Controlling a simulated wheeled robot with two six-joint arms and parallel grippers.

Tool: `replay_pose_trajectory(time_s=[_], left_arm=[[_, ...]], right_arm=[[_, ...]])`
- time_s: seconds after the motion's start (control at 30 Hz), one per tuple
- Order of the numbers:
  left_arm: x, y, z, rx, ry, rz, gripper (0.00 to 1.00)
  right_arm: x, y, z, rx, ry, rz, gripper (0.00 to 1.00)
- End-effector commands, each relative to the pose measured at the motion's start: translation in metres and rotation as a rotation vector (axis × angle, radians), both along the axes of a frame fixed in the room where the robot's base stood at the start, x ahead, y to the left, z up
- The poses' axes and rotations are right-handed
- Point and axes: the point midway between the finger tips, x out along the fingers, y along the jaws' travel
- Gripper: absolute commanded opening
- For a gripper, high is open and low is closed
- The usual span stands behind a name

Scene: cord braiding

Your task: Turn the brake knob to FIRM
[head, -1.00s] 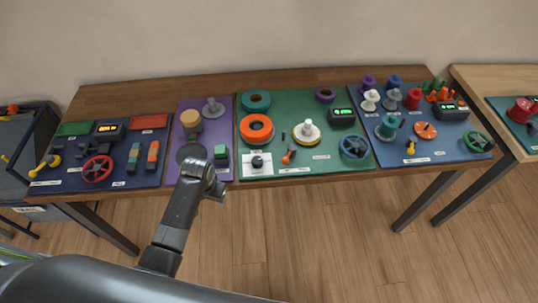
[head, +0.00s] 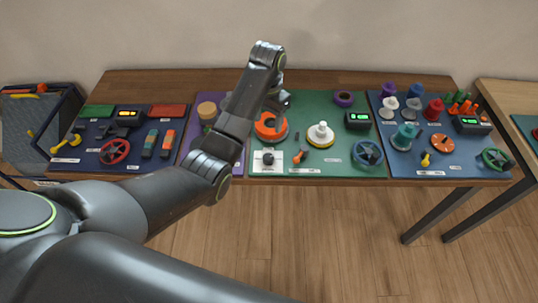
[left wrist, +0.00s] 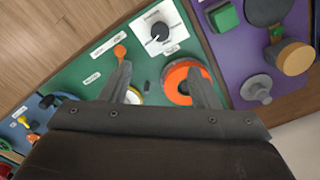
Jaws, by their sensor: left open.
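A black knob (head: 268,158) sits on a white square plate at the front left corner of the green board. The left wrist view shows this knob (left wrist: 160,31) beyond my fingertips, with small print around it that I cannot read. My left gripper (left wrist: 159,75) is open and empty, with its two fingers apart above the green board. The knob lies ahead of the fingers, clear of them. In the head view the left gripper (head: 279,101) is over the back left of the green board, partly hidden by its own arm. My right gripper is not in view.
Near the knob are an orange ring (head: 270,127), an orange-handled lever (head: 301,154), a white-and-yellow spool (head: 320,135) and a blue handwheel (head: 367,153). A purple board lies left of the green one, and a blue board (head: 454,158) lies right.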

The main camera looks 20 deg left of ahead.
Motion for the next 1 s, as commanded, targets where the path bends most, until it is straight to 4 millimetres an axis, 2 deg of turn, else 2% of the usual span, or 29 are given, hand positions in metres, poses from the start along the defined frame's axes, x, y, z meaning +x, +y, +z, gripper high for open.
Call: replay_pose_trajectory(time_s=[0.03,0.2,0.33,0.4,0.7,0.83,1.0], left_arm=[[0.0,0.0,-0.01,0.0,0.0,0.0,0.56],[0.0,0.0,-0.03,0.0,-0.001,0.001,0.56],[-0.001,0.0,-0.058,0.001,0.002,0.002,0.56],[-0.001,0.0,-0.069,0.0,0.004,0.002,0.56],[-0.001,0.0,-0.133,0.001,0.002,0.001,0.56],[0.0,0.0,-0.151,0.0,0.001,0.001,0.56],[0.0,0.0,-0.164,0.0,-0.002,0.001,0.56]], right_arm=[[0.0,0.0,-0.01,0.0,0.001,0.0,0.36],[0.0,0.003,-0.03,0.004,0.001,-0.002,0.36],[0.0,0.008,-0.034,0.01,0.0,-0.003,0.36],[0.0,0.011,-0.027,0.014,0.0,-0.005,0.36],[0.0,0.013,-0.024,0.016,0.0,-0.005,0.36],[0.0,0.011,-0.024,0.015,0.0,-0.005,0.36],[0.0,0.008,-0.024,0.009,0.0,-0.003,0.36]])
